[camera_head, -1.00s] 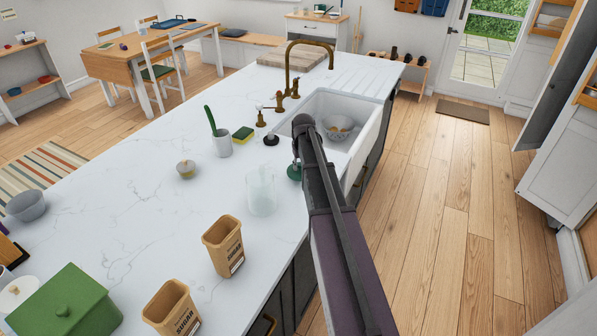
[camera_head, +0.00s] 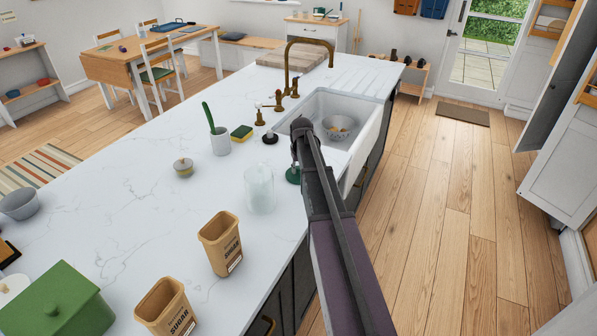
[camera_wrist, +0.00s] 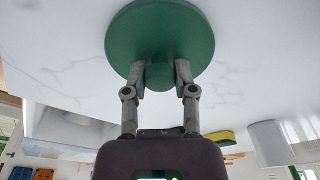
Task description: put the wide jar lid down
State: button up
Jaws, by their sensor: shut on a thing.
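The wide jar lid is a round green disc (camera_wrist: 160,28) with a green knob. My gripper (camera_wrist: 159,72) is shut on this knob in the wrist view, one finger on each side. The white marble counter fills the view behind the disc; I cannot tell whether the lid touches it. In the head view, part of the green lid (camera_head: 292,175) shows beside my arm, by the counter's sink-side edge. My fingers are hidden there by my arm. A clear glass jar (camera_head: 260,190) stands on the counter just left of the lid.
The sink (camera_head: 361,112) with a grey colander (camera_head: 338,127) lies beyond my arm. A sponge (camera_head: 241,132), a white cup (camera_head: 220,143) and a small lidded pot (camera_head: 183,168) stand left. The counter (camera_head: 115,190) is clear at middle left.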

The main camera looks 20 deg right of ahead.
aim_at(300, 176)
jog(key=shift+f, duration=0.1)
jog(key=o, duration=0.9)
jog(key=shift+o, duration=0.2)
jog(key=shift+r, duration=0.2)
notch_tip(300, 176, up, 12)
jog(key=s+p, duration=0.1)
jog(key=p, duration=1.1)
jog(key=shift+s+a, duration=0.15)
jog(key=shift+s, duration=0.25)
jog(key=shift+f, duration=0.15)
